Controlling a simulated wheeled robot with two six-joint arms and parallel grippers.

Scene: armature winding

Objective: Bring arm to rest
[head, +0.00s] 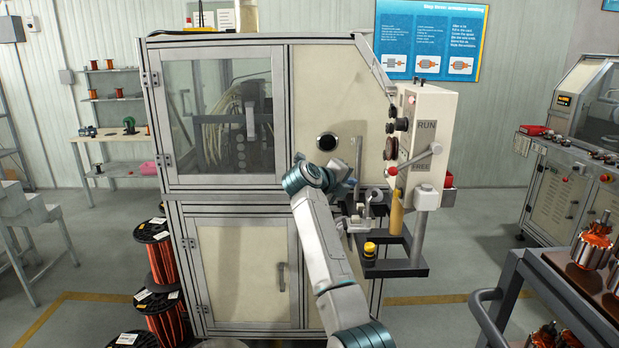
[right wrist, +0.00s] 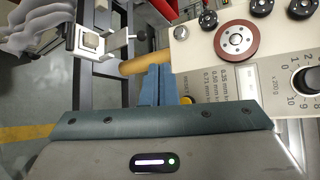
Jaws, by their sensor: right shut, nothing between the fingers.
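My right arm reaches up the middle of the head view. Its wrist is in front of the cream winding machine (head: 240,250). My right gripper (head: 349,188) is mostly hidden behind the wrist there, left of the control panel (head: 428,125). In the right wrist view its blue fingers (right wrist: 156,86) are together with nothing between them. They are beside the wooden handle (right wrist: 146,64) and the panel (right wrist: 205,60); I cannot tell whether they touch either. My left gripper is in neither view.
Copper wire spools (head: 160,255) stand at the machine's left. A cart with armatures (head: 510,290) is at right. Open floor lies between machine and cart.

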